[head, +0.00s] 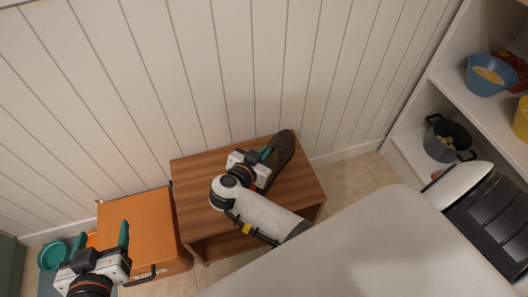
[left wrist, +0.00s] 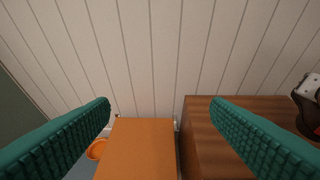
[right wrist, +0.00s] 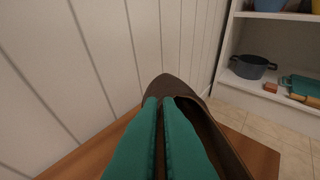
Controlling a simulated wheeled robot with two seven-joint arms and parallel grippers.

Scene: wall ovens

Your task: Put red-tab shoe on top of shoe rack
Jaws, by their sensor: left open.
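The brown shoe (head: 283,146) is at the right end of the wooden shoe rack's top (head: 195,172), toe toward the wall; I cannot tell whether it rests fully on the top. No red tab shows. My right gripper (head: 267,153) is at the shoe. In the right wrist view its fingers (right wrist: 166,100) are nearly together at the shoe's (right wrist: 225,135) opening, pinching its side edge. My left gripper (head: 103,238) is open and empty above the orange box, left of the rack; its fingers spread wide in the left wrist view (left wrist: 160,104).
An orange box (head: 140,218) stands left of the rack, with a teal bowl (head: 52,255) beyond it. A white shelf (head: 455,95) at the right holds a dark pot (head: 446,138) and a blue bowl (head: 487,76). The panelled wall (head: 200,70) is close behind the rack.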

